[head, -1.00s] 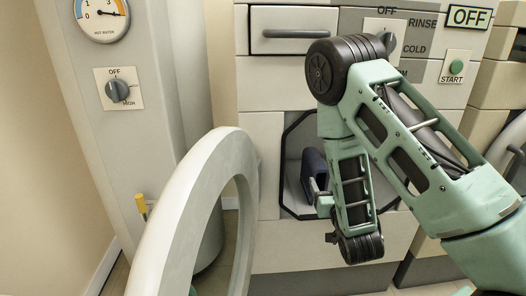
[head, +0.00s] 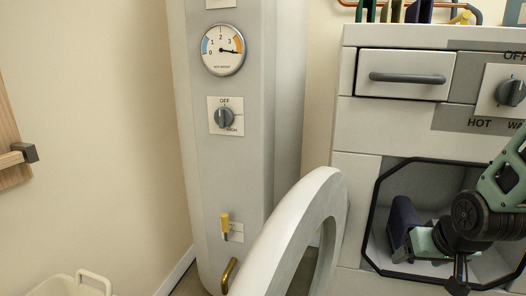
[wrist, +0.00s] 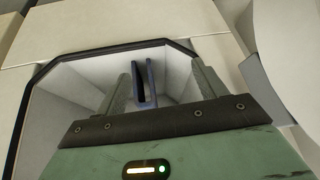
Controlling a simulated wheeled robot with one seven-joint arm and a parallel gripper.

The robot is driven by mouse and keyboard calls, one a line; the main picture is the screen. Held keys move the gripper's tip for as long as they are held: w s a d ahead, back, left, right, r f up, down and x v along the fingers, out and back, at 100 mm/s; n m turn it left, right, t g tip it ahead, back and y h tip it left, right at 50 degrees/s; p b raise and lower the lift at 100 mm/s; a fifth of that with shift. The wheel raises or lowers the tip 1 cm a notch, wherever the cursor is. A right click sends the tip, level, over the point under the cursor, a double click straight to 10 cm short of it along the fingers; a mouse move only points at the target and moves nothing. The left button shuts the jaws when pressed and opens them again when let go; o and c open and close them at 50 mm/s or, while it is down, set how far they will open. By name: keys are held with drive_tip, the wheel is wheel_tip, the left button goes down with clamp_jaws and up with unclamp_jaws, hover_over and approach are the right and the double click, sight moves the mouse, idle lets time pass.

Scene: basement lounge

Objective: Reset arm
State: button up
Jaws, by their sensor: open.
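My gripper (head: 422,244) is at the right of the head view, at the open front of the washer (head: 354,192). The wrist view shows its two grey fingers (wrist: 163,80) spread apart, pointing into the washer's pale, angular drum. A dark blue, flat, folded-looking item (head: 402,220) stands in the drum just left of my gripper in the head view. In the wrist view the blue item (wrist: 150,82) shows between the fingers, deeper in, with a gap to each finger. I cannot tell whether anything touches it. My arm is cut off by the right edge of the head view.
The round white washer door (head: 315,215) stands swung open left of the opening. A grey water heater (head: 240,165) with a gauge (head: 222,50), a knob (head: 224,118) and a yellow-handled valve (head: 226,224) stands behind it. A pale basket (head: 75,285) is at lower left.

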drive_tip(key=s+r+n+g, duration=0.1)
drive_tip(key=s+r+g, duration=0.2)
drive_tip(key=s, duration=0.4)
drive_tip(key=s+a+r+n+g, duration=0.15)
drive_tip(key=s+a+n, duration=0.25)
drive_tip(key=s+a, duration=0.45)
drive_tip(key=s+a+r+n+g, duration=0.15)
drive_tip(key=s+a+n, duration=0.35)
drive_tip(key=a, duration=0.6)
wheel_tip(320, 180, up, 32)
drive_tip(key=m+p, duration=0.1)
drive_tip(key=p, duration=3.1)
drive_tip(key=shift+d+y+p, duration=0.4)
